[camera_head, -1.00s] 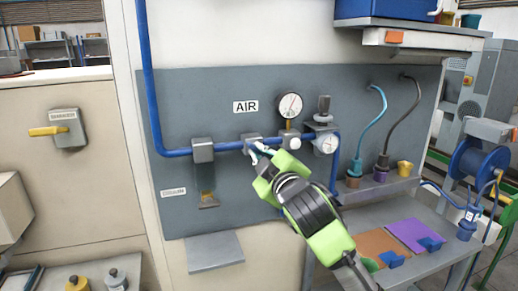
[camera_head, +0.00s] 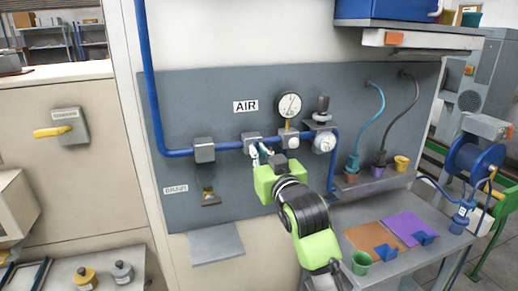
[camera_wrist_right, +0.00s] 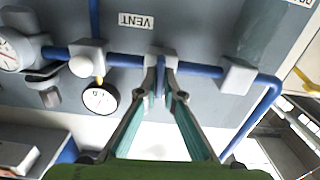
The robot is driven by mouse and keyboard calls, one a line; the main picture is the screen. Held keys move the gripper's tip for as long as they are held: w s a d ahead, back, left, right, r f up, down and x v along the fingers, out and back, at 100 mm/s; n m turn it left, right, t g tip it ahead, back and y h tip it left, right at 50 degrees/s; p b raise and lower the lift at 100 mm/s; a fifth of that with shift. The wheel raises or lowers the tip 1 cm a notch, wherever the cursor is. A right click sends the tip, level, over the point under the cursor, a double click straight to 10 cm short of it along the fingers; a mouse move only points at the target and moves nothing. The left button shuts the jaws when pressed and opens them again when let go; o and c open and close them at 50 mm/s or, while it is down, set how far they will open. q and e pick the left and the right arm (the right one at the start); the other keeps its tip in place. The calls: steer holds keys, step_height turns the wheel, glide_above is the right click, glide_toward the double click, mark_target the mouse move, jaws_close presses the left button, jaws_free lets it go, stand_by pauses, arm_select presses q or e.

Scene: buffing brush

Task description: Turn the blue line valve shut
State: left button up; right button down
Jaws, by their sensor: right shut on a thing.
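The blue line (camera_head: 228,147) runs across the grey panel below the AIR sign. Its valve (camera_head: 251,138) is a small grey block on the pipe, left of the round gauge. My right gripper (camera_head: 262,152), green with pale fingers, is at the front of this valve. In the right wrist view my right gripper (camera_wrist_right: 160,78) has its two fingertips closed around a narrow blue piece at the valve (camera_wrist_right: 160,53), apparently its handle. Most of the handle is hidden by the fingers, so its angle is hard to tell. My left gripper is not in view.
A round gauge (camera_head: 288,105) and a regulator (camera_head: 322,142) sit right of the valve. A grey block (camera_head: 203,150) is on the pipe to the left. A yellow-handled switch (camera_head: 66,128) is on the left wall. A bench with orange and purple mats (camera_head: 405,228) stands lower right.

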steer(key=shift+m, duration=0.5)
steer(key=c, duration=2.2)
jaws_free()
steer(key=shift+w, duration=0.1)
steer(key=v, duration=1.2)
